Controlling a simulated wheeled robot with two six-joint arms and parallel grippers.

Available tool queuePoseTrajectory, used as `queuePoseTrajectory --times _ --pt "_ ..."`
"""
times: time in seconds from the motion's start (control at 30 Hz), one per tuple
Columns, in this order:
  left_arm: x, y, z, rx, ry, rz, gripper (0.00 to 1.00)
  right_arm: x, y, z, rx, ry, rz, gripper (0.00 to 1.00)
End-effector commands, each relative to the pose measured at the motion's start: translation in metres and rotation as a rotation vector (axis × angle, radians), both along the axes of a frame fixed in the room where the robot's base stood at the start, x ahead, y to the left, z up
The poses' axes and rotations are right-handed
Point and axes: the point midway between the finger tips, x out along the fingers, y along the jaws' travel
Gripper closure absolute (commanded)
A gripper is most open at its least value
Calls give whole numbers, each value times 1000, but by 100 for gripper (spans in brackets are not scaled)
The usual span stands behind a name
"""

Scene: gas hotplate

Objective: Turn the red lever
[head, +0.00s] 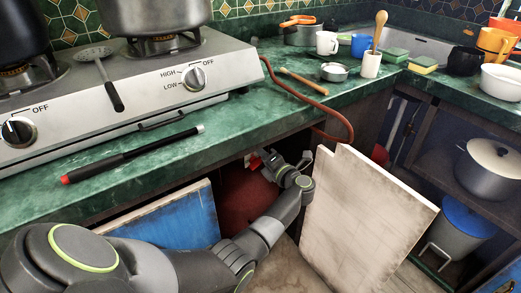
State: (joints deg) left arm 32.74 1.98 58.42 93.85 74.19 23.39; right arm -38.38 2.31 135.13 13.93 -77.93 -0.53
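A small red part (253,160), which looks like the red lever, shows in the opening under the counter, above a dark red gas cylinder (243,195). My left arm comes in from the lower left and reaches into this opening. My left gripper (271,163) is right beside the red part, at its right. I cannot tell whether they touch, or whether the fingers are open or shut. The gripper and shadow hide part of the lever area. My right gripper is not in view.
The green counter edge (190,157) runs just above my arm. An open whitish door (360,215) stands to the right, and a blue panel (180,225) is at the left. A red hose (310,100) loops over the counter edge. The gas hotplate (130,75) stands above left.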

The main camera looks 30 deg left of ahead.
Motion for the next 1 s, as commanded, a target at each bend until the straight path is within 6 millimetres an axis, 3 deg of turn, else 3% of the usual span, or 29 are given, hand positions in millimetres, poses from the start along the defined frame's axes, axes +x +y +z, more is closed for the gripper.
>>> queuePoseTrajectory --times 0.5,1.0 --pt "3 -1 -10 135 328 -1 100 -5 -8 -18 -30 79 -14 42" --pt "3 -2 -14 162 394 -1 100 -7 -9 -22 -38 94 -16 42"
